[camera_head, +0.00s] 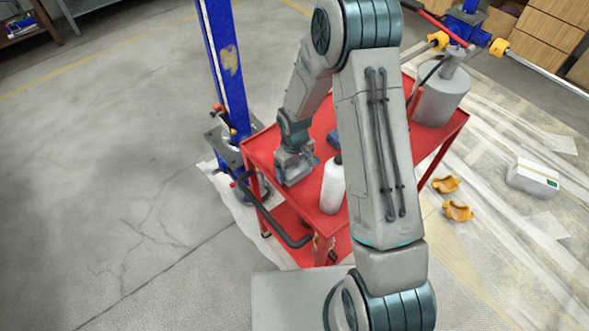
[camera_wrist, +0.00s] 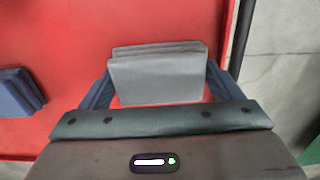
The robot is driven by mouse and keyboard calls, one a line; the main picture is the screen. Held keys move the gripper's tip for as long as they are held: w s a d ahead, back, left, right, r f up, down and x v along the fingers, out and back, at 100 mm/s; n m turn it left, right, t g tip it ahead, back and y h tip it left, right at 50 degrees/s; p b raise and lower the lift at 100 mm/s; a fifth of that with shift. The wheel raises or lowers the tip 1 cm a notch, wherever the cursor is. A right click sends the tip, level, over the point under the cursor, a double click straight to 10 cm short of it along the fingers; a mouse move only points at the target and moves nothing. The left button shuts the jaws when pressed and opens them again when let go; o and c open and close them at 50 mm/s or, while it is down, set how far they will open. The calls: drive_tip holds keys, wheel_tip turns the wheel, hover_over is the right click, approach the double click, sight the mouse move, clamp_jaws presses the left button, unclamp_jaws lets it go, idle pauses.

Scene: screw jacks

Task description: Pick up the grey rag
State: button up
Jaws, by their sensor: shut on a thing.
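The grey rag (camera_wrist: 157,78), a folded stack of flat layers, is between my gripper's two blue-grey fingers in the wrist view, over the red cart top (camera_wrist: 70,40). My gripper (camera_wrist: 158,88) is shut on it, one finger at each side. Whether the rag touches the cart top or is slightly above it, I cannot tell. In the head view, my gripper (camera_head: 295,168) is low over the left part of the red cart (camera_head: 262,150); the rag is not clearly visible there.
A folded blue cloth (camera_wrist: 20,92) lies left of my gripper in the wrist view. In the head view, a white bottle (camera_head: 332,186) stands on the cart right of my gripper. A blue post (camera_head: 224,70) rises behind the cart's left edge. A grey canister (camera_head: 441,95) stands at its far right.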

sight(295, 167)
wheel_tip(295, 167, up, 10)
drive_tip(key=shift+b, duration=0.65)
